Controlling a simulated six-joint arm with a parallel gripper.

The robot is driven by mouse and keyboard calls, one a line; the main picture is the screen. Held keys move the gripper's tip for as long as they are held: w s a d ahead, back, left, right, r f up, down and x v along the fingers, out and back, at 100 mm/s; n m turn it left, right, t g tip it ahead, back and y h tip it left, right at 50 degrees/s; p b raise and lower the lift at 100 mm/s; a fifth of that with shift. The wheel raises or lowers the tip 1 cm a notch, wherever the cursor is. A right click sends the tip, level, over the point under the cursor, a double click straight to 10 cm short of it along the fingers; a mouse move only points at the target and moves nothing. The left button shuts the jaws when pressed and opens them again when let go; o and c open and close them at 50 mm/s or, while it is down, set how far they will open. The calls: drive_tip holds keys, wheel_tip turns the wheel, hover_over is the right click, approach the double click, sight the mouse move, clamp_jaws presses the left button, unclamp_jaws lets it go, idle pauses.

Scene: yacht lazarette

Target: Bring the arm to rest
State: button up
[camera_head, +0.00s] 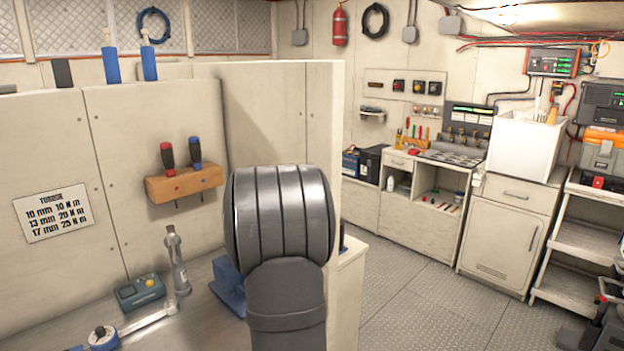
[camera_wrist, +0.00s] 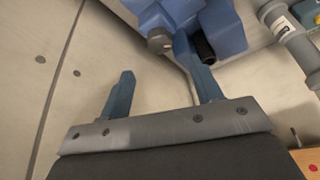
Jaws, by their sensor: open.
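My gripper (camera_wrist: 157,62) shows in the wrist view with its two blue fingers apart and nothing visible between them. Its grey mounting plate spans the lower part of that view. The right finger's tip overlaps a blue, vise-like body (camera_wrist: 215,30) in the picture; I cannot tell whether they touch. In the head view my dark grey arm rises in the middle foreground, and my gripper is hidden there. Part of the blue body (camera_head: 228,285) shows beside my arm, on the bench.
A wooden rack (camera_head: 184,184) with red and blue screwdrivers hangs on the panel left of my arm. A grey cylindrical tool (camera_head: 177,262), a green-grey device (camera_head: 139,291) and a torque wrench (camera_head: 105,337) are on the bench. The floor (camera_head: 430,295) at right is open.

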drive_tip(key=x, duration=0.8)
drive_tip(key=shift+f, duration=0.15)
drive_tip(key=v, duration=1.7)
drive_tip(key=x, duration=1.7)
drive_tip(key=shift+n+y, duration=0.3)
drive_tip(key=shift+n, duration=0.4)
drive_tip(key=w+v, duration=0.1)
drive_tip(key=v, duration=1.6)
drive_tip(key=s+a+f+m+g+y, duration=0.3)
drive_tip(key=s+a+f+m+y, duration=0.3)
drive_tip(key=s+f, duration=0.3)
drive_tip(key=shift+f+m+g+y, duration=0.3)
drive_tip(key=shift+f+m+y, duration=0.2)
drive_tip(key=shift+m+y, duration=0.3)
